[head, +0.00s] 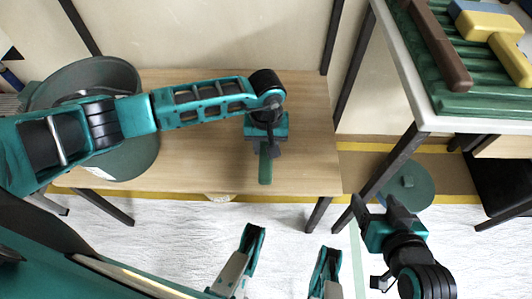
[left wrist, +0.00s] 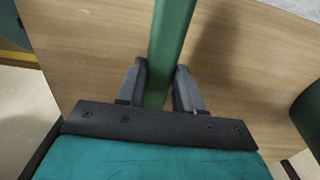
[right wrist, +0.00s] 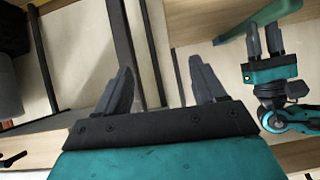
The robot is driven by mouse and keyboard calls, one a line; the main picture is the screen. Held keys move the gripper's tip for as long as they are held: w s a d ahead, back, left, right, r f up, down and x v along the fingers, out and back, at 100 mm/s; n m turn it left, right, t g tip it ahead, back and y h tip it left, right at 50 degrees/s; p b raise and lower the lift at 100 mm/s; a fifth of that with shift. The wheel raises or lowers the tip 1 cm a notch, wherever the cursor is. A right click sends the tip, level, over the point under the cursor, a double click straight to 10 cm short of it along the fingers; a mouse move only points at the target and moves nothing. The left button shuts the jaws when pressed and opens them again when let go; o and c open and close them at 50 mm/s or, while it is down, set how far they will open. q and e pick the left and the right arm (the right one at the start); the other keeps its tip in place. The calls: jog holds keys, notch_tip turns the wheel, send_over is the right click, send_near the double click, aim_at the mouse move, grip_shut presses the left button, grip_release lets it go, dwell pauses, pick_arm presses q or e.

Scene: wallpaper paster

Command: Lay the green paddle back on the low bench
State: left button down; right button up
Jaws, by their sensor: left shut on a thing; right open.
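The green paddle (head: 265,168) is in my left gripper (head: 267,148), over the wooden top of the low bench (head: 210,177) in the head view. In the left wrist view the paddle's green bar (left wrist: 168,45) runs between the two fingers (left wrist: 160,88), which are shut on it. Whether the paddle touches the bench top I cannot tell. My right gripper (head: 380,208) is open and empty, to the right of the bench. The right wrist view shows its fingers (right wrist: 163,85) apart, with the paddle (right wrist: 262,20) and my left gripper (right wrist: 268,60) at the upper right.
A dark green bucket (head: 145,160) stands on the bench's left end, under my left arm. At the upper right a white-edged table (head: 470,124) holds a green ridged tray with brown and yellow things. A round green object (head: 410,185) lies low beside the table leg. The bench's middle is clear.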

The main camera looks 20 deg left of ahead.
pick_arm(q)
notch_tip(320, 180, down, 3)
jog(key=shift+r+b, duration=0.1)
jog(key=shift+b, duration=0.4)
jog(key=shift+f, duration=0.4)
jog(key=c, duration=0.7)
grip_release()
jog(key=shift+c, duration=0.2)
pick_arm(e)
jog(key=shift+w+a+f, duration=0.1)
jog(key=shift+w+a, duration=0.1)
jog(key=shift+w, duration=0.05)
